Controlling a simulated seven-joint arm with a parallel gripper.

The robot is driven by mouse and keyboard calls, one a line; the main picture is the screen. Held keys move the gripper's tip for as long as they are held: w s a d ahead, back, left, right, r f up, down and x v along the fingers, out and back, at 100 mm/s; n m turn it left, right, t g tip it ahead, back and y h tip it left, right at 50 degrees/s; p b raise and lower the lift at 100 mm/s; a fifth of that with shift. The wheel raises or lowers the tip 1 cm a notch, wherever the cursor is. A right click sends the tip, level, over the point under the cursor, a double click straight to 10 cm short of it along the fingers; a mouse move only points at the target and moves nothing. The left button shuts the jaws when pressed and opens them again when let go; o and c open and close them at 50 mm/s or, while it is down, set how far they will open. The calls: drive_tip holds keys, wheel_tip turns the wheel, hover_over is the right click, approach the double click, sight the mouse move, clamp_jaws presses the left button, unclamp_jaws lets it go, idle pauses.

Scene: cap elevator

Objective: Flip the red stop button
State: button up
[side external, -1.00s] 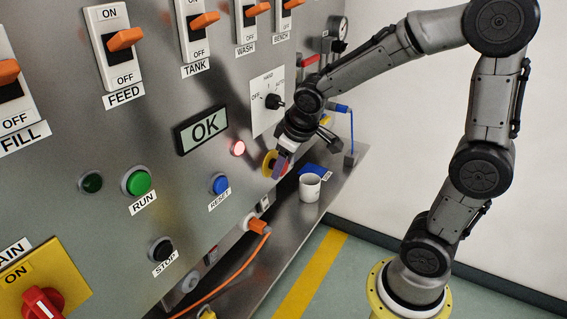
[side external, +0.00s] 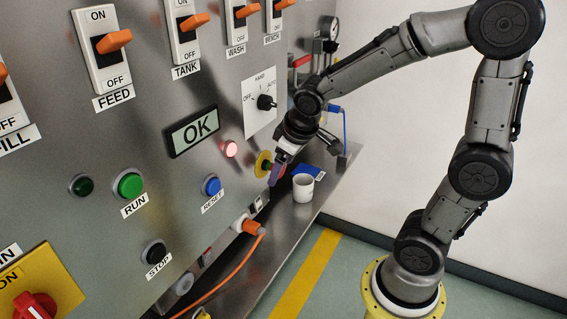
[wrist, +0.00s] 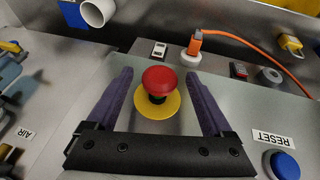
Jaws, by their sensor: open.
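The red mushroom-shaped stop button (wrist: 158,82) stands on a round yellow disc (wrist: 157,106) on the steel panel in the wrist view. My gripper (wrist: 159,74) is open, with one purple finger on each side of the button and visible gaps between. Whether the fingertips reach as deep as the red head is hard to tell. In the side external view my gripper (side external: 274,174) is beside the yellow disc (side external: 261,162) and largely hides the red button. A separate black button (side external: 154,252) carries the label STOP lower on the panel.
The blue RESET button (side external: 212,186) is left of my gripper, and a lit red lamp (side external: 230,149) is above left. A rotary selector knob (side external: 266,102) is above. A white mug (side external: 303,187) stands on the ledge below right. An orange cable (side external: 230,278) hangs from a plug.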

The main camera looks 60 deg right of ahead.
drive_tip(key=v, duration=1.4)
drive_tip(key=s+a+f+t+y, duration=0.1)
drive_tip(key=s+a+f, duration=0.3)
drive_tip(key=s, duration=0.6)
wheel_tip(320, 180, down, 3)
drive_tip(key=shift+s+r+y, duration=0.2)
drive_tip(key=shift+s+y, duration=0.2)
drive_tip(key=shift+y, duration=0.2)
